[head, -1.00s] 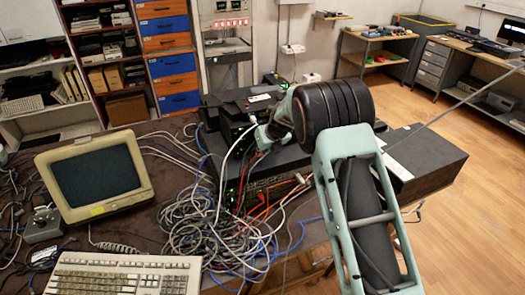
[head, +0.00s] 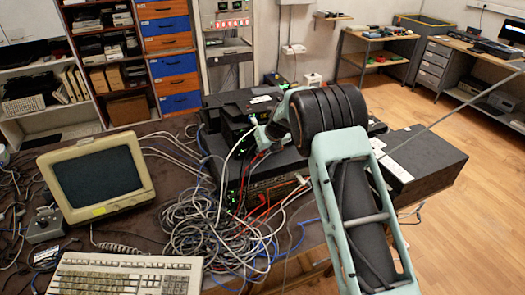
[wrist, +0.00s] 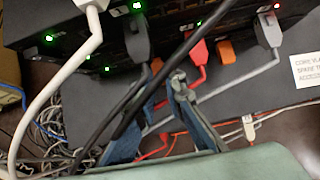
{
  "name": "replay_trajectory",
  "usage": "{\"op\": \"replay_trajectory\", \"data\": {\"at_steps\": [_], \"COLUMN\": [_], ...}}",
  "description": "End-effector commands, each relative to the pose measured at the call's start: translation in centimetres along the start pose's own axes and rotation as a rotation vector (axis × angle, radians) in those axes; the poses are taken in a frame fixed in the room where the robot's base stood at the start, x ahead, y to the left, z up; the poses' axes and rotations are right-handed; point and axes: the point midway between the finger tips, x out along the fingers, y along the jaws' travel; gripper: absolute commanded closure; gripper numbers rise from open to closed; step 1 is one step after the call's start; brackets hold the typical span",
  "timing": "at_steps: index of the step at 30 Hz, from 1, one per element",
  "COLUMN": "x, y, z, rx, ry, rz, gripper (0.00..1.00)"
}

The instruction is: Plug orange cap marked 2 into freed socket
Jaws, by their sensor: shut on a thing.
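My gripper (wrist: 163,98) reaches in from the bottom of the wrist view, its blue-grey fingers close in front of the dark network unit (wrist: 60,25). Between them a small orange piece (wrist: 160,103) shows, partly covered by a black cable; it looks like an orange cap, and the fingers are shut on it. No number is readable. Another orange cap (wrist: 226,50) sits in the unit's front row, right of a red plug (wrist: 196,47). Another orange patch (wrist: 157,66) shows behind the black cable. I cannot tell which socket is free. In the head view the gripper is mostly hidden behind my arm.
A grey plug (wrist: 136,40), a white plug (wrist: 95,5) and a grey plug (wrist: 268,25) sit along the unit. A black cable crosses before the fingers. A loose white plug (wrist: 250,130) lies lower right. Tangled cables (head: 215,230) cover the table before the rack.

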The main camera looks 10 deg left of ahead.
Motion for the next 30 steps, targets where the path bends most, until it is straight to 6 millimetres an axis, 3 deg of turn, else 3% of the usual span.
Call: {"op": "replay_trajectory", "data": {"at_steps": [26,27,30], "x": [0.32,0.35,0.35], "y": [-0.01,-0.02,-0.01], "z": [0.61,0.58,0.58], "rx": [0.000,0.000,0.000], "ry": [0.000,0.000,0.000], "rz": [0.000,0.000,0.000], "gripper": [1.00,0.86,0.75]}}
